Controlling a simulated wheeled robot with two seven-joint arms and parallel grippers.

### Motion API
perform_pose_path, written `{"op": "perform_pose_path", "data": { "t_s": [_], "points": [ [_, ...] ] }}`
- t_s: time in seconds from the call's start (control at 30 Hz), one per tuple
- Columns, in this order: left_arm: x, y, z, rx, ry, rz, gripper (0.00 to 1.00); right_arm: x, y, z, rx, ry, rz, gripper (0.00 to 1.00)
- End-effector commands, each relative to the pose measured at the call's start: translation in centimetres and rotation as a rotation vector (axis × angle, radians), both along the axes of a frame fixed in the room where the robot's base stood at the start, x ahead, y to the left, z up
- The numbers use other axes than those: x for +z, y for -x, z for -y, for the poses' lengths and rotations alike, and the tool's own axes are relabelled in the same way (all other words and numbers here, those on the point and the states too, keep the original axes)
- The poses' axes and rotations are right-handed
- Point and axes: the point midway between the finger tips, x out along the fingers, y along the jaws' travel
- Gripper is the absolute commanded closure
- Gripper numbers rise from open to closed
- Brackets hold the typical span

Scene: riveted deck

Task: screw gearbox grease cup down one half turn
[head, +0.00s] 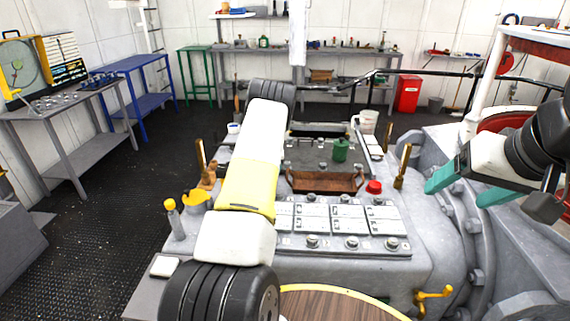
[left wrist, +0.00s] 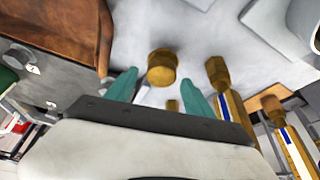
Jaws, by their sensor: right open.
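In the left wrist view a round brass cup (left wrist: 162,67), which looks like the grease cup, stands on a grey metal surface. My left gripper (left wrist: 160,78) is open with the cup between the line of its two teal fingertips. A gap shows on each side of the cup, so neither finger appears to touch it. In the head view my left arm covers part of the gearbox (head: 420,240), and the left gripper and this cup cannot be made out there. My right gripper (head: 456,193) is open and empty above the machine's right side.
Brass fittings with blue and white bands (left wrist: 232,107) stand close to the right of my left fingers. A brown tray (head: 325,181), a green canister (head: 340,149) and a red cap (head: 374,187) are on the gearbox top. Open floor (head: 100,220) lies to the left.

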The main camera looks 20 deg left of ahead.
Motion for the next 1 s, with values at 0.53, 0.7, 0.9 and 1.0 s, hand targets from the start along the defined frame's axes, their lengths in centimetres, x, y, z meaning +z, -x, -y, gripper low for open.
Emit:
{"op": "perform_pose_path", "data": {
  "t_s": [0.53,0.7,0.9,1.0],
  "points": [
    [3.7,1.3,0.8,0.001,0.001,0.001,0.39,0.0,0.0,0.0,0.0,0.0,0.0,0.27],
    [6.1,2.2,1.2,0.0,0.0,0.0,0.39,0.0,0.0,0.0,0.0,0.0,0.0,0.27],
    [7.1,2.7,1.4,0.0,0.0,-0.001,0.39,0.0,0.0,0.0,0.0,0.0,0.0,0.27],
    [7.1,2.7,1.4,0.0,0.0,-0.002,0.39,0.0,0.0,0.0,0.0,0.0,0.0,0.27]
  ]
}}
